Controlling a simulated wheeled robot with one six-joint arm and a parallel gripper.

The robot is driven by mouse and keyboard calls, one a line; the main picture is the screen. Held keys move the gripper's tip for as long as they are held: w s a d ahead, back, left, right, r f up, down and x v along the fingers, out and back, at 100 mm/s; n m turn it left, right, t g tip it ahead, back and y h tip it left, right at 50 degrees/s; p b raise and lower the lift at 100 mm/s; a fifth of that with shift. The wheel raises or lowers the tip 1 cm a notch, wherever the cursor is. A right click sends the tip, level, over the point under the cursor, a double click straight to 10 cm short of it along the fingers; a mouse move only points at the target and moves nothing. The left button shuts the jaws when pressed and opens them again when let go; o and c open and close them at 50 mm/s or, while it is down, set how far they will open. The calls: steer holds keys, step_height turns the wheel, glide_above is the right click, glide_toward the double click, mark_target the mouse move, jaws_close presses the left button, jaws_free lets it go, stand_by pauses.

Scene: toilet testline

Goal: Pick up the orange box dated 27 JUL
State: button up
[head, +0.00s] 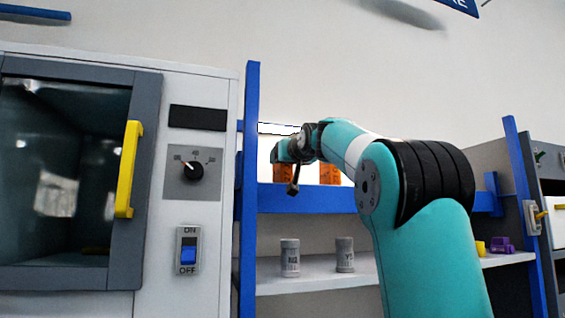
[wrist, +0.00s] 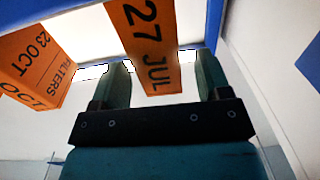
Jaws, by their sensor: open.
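The orange box dated 27 JUL (wrist: 150,40) shows in the wrist view, its dark lettering running along its face. My gripper (wrist: 162,78) is open, with one dark green finger on each side of this box's near end. I cannot tell whether either finger touches it. In the head view my gripper is small and partly hidden by my wrist, close to the orange patches on the upper shelf. The dates cannot be read there.
A second orange box, marked 23 OCT (wrist: 35,65), stands left of the fingers in the wrist view. In the head view, two grey canisters (head: 290,257) (head: 344,254) stand on the lower shelf. A blue post (head: 249,190) and a grey cabinet with a yellow handle (head: 128,169) are at left.

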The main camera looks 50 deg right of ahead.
steer(key=shift+r+p+x, duration=0.25)
steer(key=shift+p+x, duration=0.4)
steer(key=shift+x, duration=0.55)
steer(key=shift+w+d+f, duration=0.15)
steer(key=shift+w+f, duration=0.05)
steer(key=shift+w, duration=0.05)
steer(key=c, duration=1.1)
